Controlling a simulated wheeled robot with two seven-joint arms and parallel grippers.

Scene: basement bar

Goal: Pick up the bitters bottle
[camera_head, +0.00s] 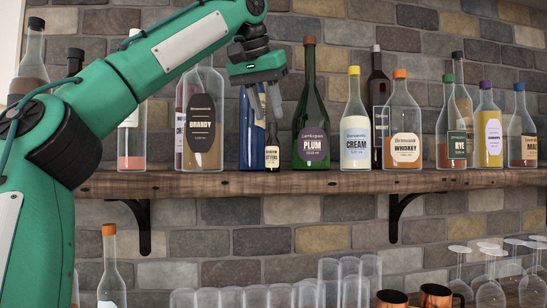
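The bitters bottle (271,155) is a small dark bottle with a pale label ending in "TTERS". It stands upright on the wooden shelf (330,180), between a blue bottle (246,135) and the green plum bottle (311,115). My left gripper (269,117) points down with its two fingers apart, the tips at about the height of the bottle's neck. The fingers overlap the blue bottle and the top of the bitters bottle in the picture. I cannot tell whether they are around the neck or in front of it. My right gripper is not in view.
The brandy bottle (202,125) stands left of the blue bottle. Cream (355,130), whiskey (402,125) and several other bottles line the shelf to the right. Clear glasses (330,280) and copper mugs (435,296) stand below. A brick wall is behind.

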